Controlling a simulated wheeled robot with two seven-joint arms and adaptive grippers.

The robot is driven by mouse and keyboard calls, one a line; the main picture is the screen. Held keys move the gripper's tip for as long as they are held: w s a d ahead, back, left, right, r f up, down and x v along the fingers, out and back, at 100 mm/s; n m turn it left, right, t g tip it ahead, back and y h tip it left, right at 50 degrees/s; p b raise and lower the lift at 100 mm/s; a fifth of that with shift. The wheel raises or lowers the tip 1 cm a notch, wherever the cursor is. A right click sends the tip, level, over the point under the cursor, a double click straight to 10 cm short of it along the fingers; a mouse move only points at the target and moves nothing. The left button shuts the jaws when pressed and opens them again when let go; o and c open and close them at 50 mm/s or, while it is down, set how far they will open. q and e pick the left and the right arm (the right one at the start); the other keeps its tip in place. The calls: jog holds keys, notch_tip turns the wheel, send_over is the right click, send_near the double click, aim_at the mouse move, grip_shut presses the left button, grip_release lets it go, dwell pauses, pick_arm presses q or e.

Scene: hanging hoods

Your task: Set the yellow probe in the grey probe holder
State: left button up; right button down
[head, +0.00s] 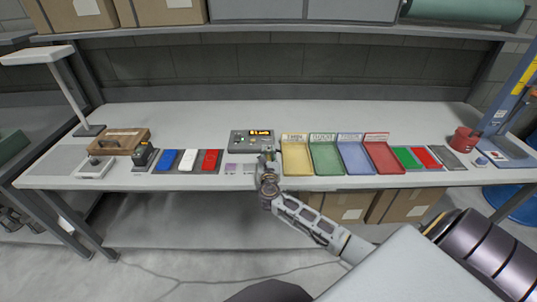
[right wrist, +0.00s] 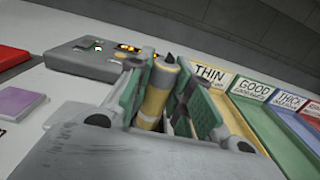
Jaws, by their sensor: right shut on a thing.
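My right gripper (head: 268,160) is at the front of the bench, just in front of the grey gauge box (head: 250,136) with its lit display. In the right wrist view the gripper (right wrist: 165,100) is shut on the yellow probe (right wrist: 156,97), a yellow cylinder with a dark tip pointing up and away between the green-padded fingers. The gauge box (right wrist: 90,58) shows behind and left of the probe there. I cannot make out the grey probe holder for certain; the gripper may cover it. My left gripper is not in view.
Yellow (head: 296,158), green (head: 325,158), blue (head: 355,158) and red (head: 382,157) labelled trays stand right of the gripper. Coloured plates (head: 188,160), a dark device (head: 143,156) and a wooden case (head: 120,141) lie left. A red cup (head: 464,140) stands right. The back of the bench is clear.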

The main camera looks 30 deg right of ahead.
jog(key=shift+f+b, duration=0.4)
jog(key=shift+f, duration=0.2)
dwell(0.3)
jog(key=c, duration=1.2)
grip_release()
jog(key=shift+s+a, duration=0.1)
jog(key=shift+v, duration=5.85)
